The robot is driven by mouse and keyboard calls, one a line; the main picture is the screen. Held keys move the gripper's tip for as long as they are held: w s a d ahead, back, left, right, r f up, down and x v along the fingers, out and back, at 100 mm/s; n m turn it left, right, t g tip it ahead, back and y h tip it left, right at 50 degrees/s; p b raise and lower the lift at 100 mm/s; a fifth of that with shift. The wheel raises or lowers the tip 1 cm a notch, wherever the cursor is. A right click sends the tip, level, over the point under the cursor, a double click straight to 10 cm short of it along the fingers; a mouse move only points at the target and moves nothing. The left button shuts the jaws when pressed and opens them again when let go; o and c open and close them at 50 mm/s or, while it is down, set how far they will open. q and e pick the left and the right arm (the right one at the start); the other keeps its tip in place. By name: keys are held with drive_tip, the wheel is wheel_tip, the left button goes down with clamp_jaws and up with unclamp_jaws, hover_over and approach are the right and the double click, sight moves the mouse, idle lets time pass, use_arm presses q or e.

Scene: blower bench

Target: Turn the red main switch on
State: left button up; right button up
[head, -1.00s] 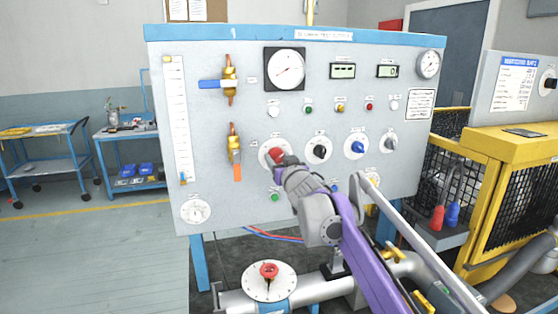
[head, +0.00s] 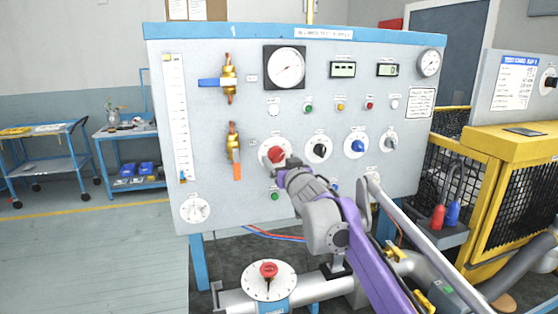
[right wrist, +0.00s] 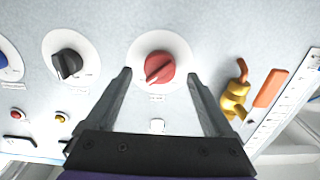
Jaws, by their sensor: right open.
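The red main switch (head: 275,155) is a red rotary knob on a round white plate, at the left of a row of knobs on the panel (head: 220,135). In the right wrist view the red knob (right wrist: 158,68) sits ahead of my right gripper, between the lines of its fingers, its pointer ridge slanted. My right gripper (head: 278,174) is just below and in front of the knob in the head view. In the right wrist view its two fingers (right wrist: 160,82) are spread wide and hold nothing. Whether they touch the knob's plate cannot be told. My left gripper is not in view.
A black knob (head: 318,149), a blue knob (head: 357,147) and a grey knob (head: 391,143) stand right of the red one. Left is a brass valve with an orange handle (head: 237,171). Yellow caged machinery (head: 500,150) stands right.

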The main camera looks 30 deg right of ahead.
drive_tip(key=v, duration=0.8)
drive_tip(key=shift+s+b, duration=0.35)
drive_tip(key=shift+b, duration=0.05)
